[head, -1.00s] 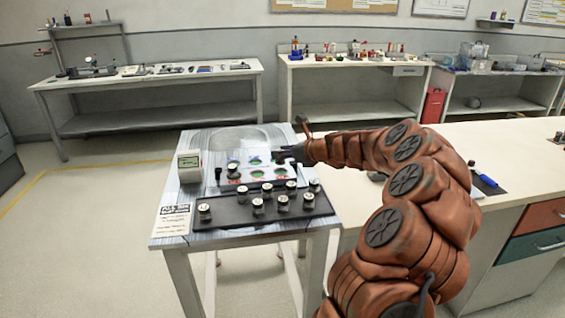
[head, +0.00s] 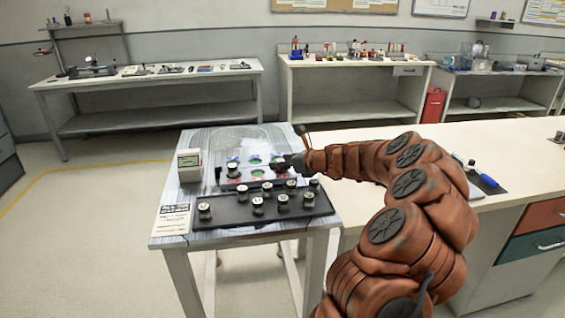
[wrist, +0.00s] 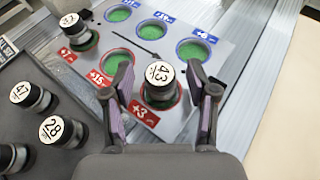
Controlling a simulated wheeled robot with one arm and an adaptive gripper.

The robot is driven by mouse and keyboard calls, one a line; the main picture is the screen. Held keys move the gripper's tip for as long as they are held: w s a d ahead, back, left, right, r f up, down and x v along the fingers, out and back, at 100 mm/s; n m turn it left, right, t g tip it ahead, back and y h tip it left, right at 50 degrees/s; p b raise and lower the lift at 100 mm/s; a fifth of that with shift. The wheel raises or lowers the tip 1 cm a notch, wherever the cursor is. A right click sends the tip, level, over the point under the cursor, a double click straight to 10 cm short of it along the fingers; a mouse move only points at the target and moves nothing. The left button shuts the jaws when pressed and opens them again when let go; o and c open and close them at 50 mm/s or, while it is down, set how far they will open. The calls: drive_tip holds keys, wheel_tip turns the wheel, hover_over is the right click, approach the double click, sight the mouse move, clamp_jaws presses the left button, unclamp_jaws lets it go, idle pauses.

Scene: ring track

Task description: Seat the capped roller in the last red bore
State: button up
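A roller with a white cap marked 43 (wrist: 160,76) stands between the fingers of my gripper (wrist: 161,82) in the wrist view. My gripper is open, with a gap on either side of the roller. The red bore marked +15 (wrist: 115,64) is empty and shows green. Another capped roller (wrist: 72,26) stands at the red bore marked +7. In the head view my gripper (head: 289,163) is low over the board's right side.
Several blue-ringed bores, such as this one (wrist: 193,51), are empty. A dark tray (head: 236,217) with several capped rollers lies at the table's front. A long counter (head: 430,140) lies right.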

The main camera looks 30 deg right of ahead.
drive_tip(key=shift+r, duration=0.15)
drive_tip(key=shift+s+d+r, duration=0.1)
drive_tip(key=shift+s, duration=0.1)
drive_tip(key=v, duration=1.1)
drive_tip(key=shift+s, duration=0.25)
